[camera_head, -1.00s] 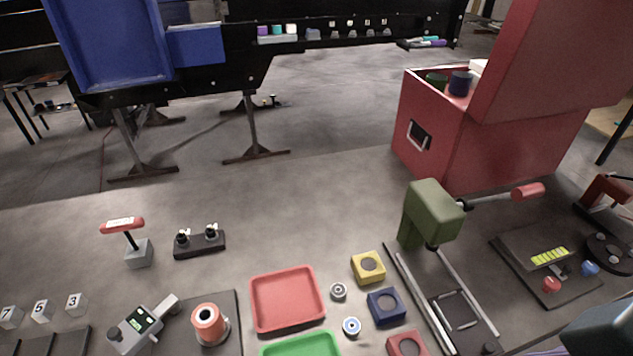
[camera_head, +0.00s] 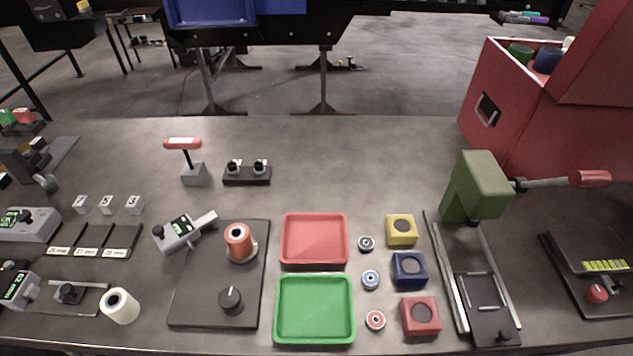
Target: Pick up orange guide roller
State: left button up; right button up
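The orange guide roller (camera_head: 238,240) stands upright on a round metal base, on the upper right part of a dark plate (camera_head: 195,305) left of the middle of the table. Its top shows a pale centre hole. A black knob (camera_head: 231,299) sits on the same plate below it. A grey gauge with a small display (camera_head: 177,233) lies at the plate's upper left corner, close to the roller. Neither of my grippers shows in the view.
A red tray (camera_head: 314,261) and a green tray (camera_head: 314,339) lie right of the plate. A white roll (camera_head: 120,306) lies to its left. A red-handled tool (camera_head: 193,173) and a black block (camera_head: 247,180) stand behind. Bare table (camera_head: 350,170) lies behind the red tray.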

aim_at(237, 236)
jog(key=i+j+u, duration=0.1)
jog(key=j, duration=0.25)
jog(key=i+j+u, duration=0.1)
jog(key=j, duration=0.25)
jog(key=i+j+u, duration=0.25)
jog(key=j, duration=0.35)
jog(key=i, duration=0.1)
